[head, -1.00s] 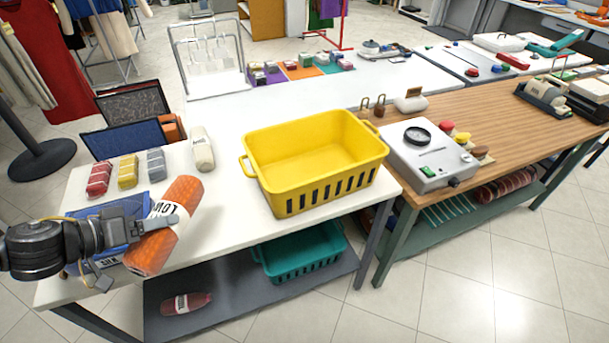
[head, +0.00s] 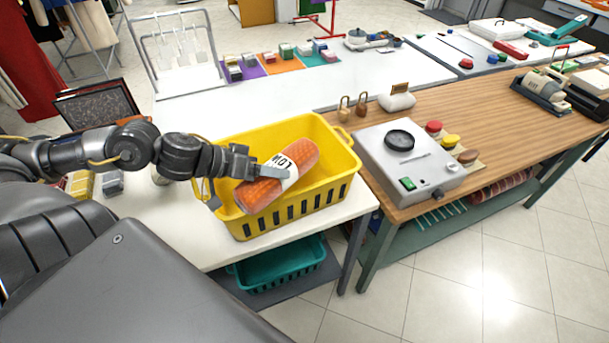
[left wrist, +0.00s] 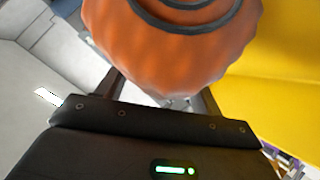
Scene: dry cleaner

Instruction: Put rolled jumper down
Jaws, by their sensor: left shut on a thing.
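The rolled jumper (head: 301,158) is an orange roll with a white lettered band. My left gripper (head: 275,173) is shut on it around the band and holds it over the yellow basket (head: 341,173). The roll lies slantwise across the basket's opening; whether it touches the basket I cannot tell. In the left wrist view the orange end of the roll (left wrist: 170,50) sits between the two fingers (left wrist: 160,92), with the yellow basket (left wrist: 275,100) to the right. My right gripper is not in view.
The basket stands on the white table (head: 222,245) beside a grey control box (head: 410,160) on a wooden table. A teal basket (head: 282,265) is on the shelf below. A black-framed panel (head: 98,112) stands behind my left arm. The white tabletop behind the basket is largely clear.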

